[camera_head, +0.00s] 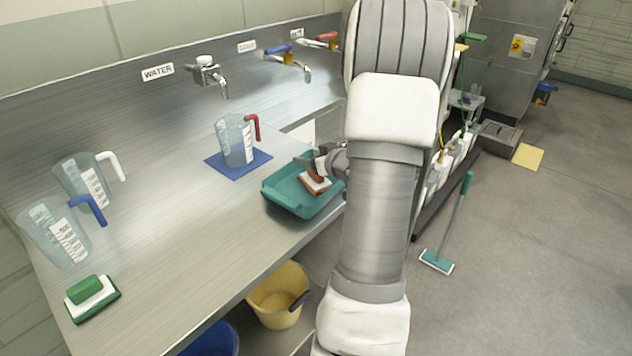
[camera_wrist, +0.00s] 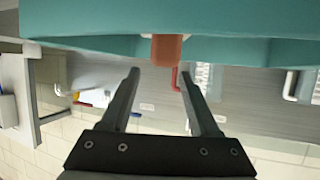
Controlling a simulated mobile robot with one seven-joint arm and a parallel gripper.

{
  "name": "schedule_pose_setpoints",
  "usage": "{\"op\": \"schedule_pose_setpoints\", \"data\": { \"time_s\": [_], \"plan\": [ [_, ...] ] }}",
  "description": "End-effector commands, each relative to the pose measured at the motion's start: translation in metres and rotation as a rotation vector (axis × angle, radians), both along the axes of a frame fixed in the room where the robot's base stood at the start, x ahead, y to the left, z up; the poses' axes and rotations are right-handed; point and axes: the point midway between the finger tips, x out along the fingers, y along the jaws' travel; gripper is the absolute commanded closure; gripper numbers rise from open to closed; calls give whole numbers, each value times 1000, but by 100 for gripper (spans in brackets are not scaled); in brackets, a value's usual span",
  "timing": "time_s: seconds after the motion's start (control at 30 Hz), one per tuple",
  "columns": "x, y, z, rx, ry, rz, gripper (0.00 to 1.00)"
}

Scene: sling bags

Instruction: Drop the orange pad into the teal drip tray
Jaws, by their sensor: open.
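The orange pad (camera_head: 319,187), with a brown-orange handle and a white layer, lies in the teal drip tray (camera_head: 284,197) on the metal counter near its front edge. It looks slightly tilted; its contact with the tray floor is not clear. In the wrist view, the pad's orange end (camera_wrist: 166,50) shows in front of the teal tray (camera_wrist: 80,24), beyond the gap between the fingertips. My gripper (camera_wrist: 158,73) is open with nothing between its fingers. In the head view my gripper (camera_head: 318,163) is at the tray's back right, beside the pad, partly hidden by my arm.
A jug with a red handle (camera_head: 237,142) stands on a blue mat (camera_head: 230,172) behind the tray. Two more jugs and a green pad (camera_head: 91,297) are at left. Taps line the wall. A yellow bucket (camera_head: 277,302) sits below the counter. The counter's middle is clear.

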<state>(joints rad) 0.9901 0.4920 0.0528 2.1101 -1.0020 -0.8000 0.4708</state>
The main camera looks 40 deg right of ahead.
Motion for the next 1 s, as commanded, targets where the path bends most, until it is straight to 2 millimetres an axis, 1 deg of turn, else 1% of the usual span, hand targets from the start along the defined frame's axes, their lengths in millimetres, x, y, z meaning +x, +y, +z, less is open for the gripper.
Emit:
{"op": "schedule_pose_setpoints", "data": {
  "time_s": [0.17, 0.27, 0.5, 0.7, 0.83, 1.0],
  "plan": [
    [-22, 3, 12, -1, -1, -5, 38],
    [-42, 8, 21, -1, -2, -5, 38],
    [-97, 20, 45, -2, -1, -5, 38],
    [-133, 29, 59, -1, -1, -4, 38],
    [-148, 32, 64, -2, -2, -3, 38],
    [-155, 34, 67, -1, -1, -1, 38]
  ]
}}
